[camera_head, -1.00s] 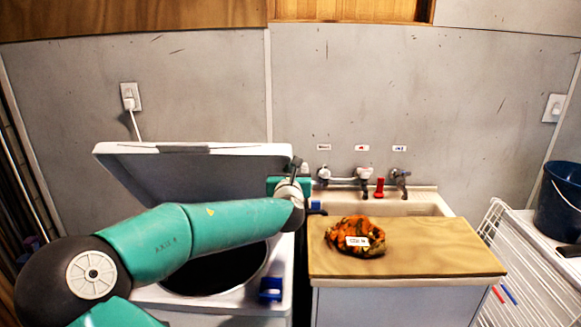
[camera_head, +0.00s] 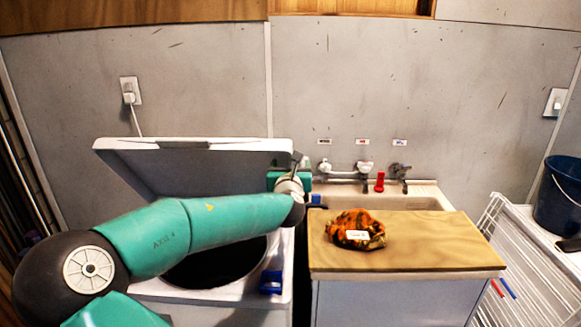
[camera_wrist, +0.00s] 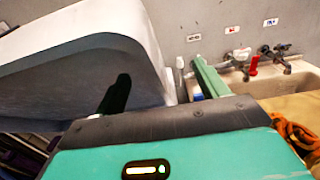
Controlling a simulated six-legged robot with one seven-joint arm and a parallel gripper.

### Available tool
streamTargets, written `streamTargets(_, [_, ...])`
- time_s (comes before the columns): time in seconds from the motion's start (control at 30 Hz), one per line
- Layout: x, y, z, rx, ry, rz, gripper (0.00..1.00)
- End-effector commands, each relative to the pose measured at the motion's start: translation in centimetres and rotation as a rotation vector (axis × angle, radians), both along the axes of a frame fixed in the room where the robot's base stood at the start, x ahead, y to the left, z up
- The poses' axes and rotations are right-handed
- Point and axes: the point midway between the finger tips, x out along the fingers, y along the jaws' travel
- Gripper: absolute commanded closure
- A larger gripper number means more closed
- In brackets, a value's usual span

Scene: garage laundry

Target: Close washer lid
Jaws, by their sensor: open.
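The washer's pale grey lid (camera_head: 215,170) stands raised and tilted over the open drum (camera_head: 215,264) of the white washer (camera_head: 200,296). My gripper (camera_head: 298,178) is at the lid's right edge, partly hidden by my own wrist. In the wrist view the lid (camera_wrist: 80,60) fills the left side. My gripper (camera_wrist: 162,70) is open there, with a dark finger in front of the lid's face and a green finger to the right of its edge. The lid's edge appears between the fingers; whether either finger touches it, I cannot tell.
A wooden counter (camera_head: 430,255) with an orange and black cloth (camera_head: 355,230) stands right of the washer. Behind it are a sink (camera_head: 425,200) and taps (camera_head: 365,170). A blue clip-like part (camera_head: 271,282) sits on the washer's front right corner. A dark bucket (camera_head: 560,200) is far right.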

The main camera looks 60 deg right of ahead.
Motion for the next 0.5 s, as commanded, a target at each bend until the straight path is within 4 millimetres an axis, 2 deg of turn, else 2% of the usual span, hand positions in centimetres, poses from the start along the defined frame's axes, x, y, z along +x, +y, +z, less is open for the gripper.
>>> streamTargets(0.27, [0.0, 0.2, 0.0, 0.000, 0.000, 0.001, 0.27])
streamTargets(0.5, [-0.8, 1.9, 0.5, 0.000, 0.001, 0.002, 0.27])
